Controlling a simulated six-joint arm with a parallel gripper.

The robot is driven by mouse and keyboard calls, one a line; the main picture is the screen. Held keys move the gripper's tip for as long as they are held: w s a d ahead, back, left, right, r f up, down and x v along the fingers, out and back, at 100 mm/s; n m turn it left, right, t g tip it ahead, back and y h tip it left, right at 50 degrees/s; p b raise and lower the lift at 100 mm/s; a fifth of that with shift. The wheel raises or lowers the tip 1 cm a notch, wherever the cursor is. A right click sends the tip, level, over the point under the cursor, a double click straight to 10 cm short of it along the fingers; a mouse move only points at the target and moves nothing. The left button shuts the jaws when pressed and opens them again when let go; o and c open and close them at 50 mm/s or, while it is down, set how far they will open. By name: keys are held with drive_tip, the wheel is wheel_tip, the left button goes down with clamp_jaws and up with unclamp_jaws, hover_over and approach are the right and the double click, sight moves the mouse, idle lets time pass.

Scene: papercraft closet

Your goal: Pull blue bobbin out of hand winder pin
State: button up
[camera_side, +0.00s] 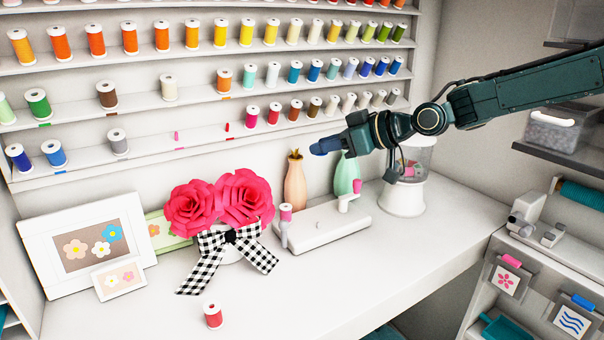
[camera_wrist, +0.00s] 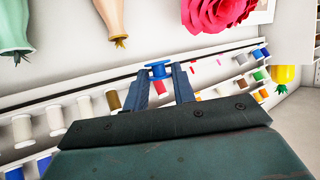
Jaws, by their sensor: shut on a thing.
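My gripper (camera_side: 325,147) is in the air above the hand winder, in front of the lower spool shelf. In the wrist view my gripper (camera_wrist: 159,74) is shut on the blue bobbin (camera_wrist: 159,70), held between the fingertips. In the side view the bobbin is hard to tell from the dark blue fingers. The hand winder (camera_side: 325,232) is a white flat base on the table, with a pink spool at its left end and a pink-knobbed crank at its right. A small pin (camera_side: 318,226) stands bare on its top; the bobbin is well clear of it.
An orange vase (camera_side: 295,184) and a green vase (camera_side: 347,176) stand behind the winder. Pink paper flowers (camera_side: 222,200) are on its left, a white jar (camera_side: 404,192) on its right. A red spool (camera_side: 213,316) stands in front. The front right tabletop is clear.

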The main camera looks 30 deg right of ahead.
drive_tip(key=shift+r, duration=0.9)
drive_tip(key=n+g+y, duration=0.3)
drive_tip(key=n+y, duration=0.1)
hover_over(281, 317)
wheel_tip(281, 317, down, 3)
wheel_tip(281, 317, down, 16)
idle(0.4)
drive_tip(key=shift+g, duration=0.3)
drive_tip(key=shift+f, duration=1.9)
drive_tip(key=shift+f, duration=0.1)
